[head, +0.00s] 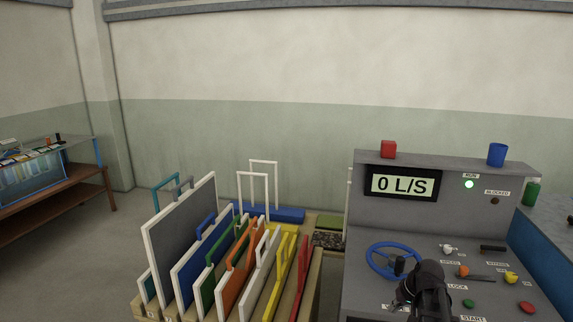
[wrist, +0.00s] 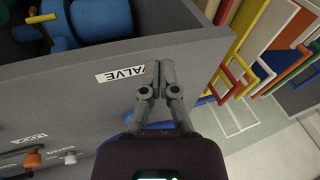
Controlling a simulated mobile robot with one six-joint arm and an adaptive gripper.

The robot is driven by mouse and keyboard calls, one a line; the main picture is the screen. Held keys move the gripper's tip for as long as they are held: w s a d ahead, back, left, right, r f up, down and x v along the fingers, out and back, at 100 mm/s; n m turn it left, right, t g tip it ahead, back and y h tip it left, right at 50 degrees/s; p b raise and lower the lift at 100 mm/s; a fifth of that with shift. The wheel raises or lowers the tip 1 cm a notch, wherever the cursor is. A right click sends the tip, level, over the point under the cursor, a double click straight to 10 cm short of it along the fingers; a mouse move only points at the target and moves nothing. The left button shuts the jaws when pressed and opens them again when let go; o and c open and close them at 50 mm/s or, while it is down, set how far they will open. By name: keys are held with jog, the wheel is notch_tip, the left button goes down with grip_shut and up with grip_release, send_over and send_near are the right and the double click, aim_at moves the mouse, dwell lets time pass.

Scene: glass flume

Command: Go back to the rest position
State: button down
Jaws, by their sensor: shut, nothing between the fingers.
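My gripper (wrist: 157,70) is shut and empty in the wrist view, its fingertips together just beside the VALVE label (wrist: 121,74) on the grey console. In the head view my arm reaches over the lower part of the console (head: 365,215), and its dark end hides some of the panel. The gripper's fingers cannot be made out clearly there. A blue handwheel (head: 369,262) stands on the console next to my arm. The display (head: 402,184) reads 0 L/S.
A wooden rack (head: 313,285) of coloured framed panels stands left of the console. Knobs, a lever and a red button (head: 526,307) lie right of my arm. A red block (head: 388,149) and a blue cup (head: 496,154) sit on the console's top ledge. Floor at left is clear.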

jog(key=s+a+f+n+g+h, duration=0.1)
jog(key=s+a+g+h, duration=0.2)
jog(key=s+a, duration=0.9)
jog(key=a, duration=0.3)
jog(key=shift+a+f+n, duration=0.15)
jog(key=shift+a+n, duration=0.15)
jog(key=shift+n, duration=0.1)
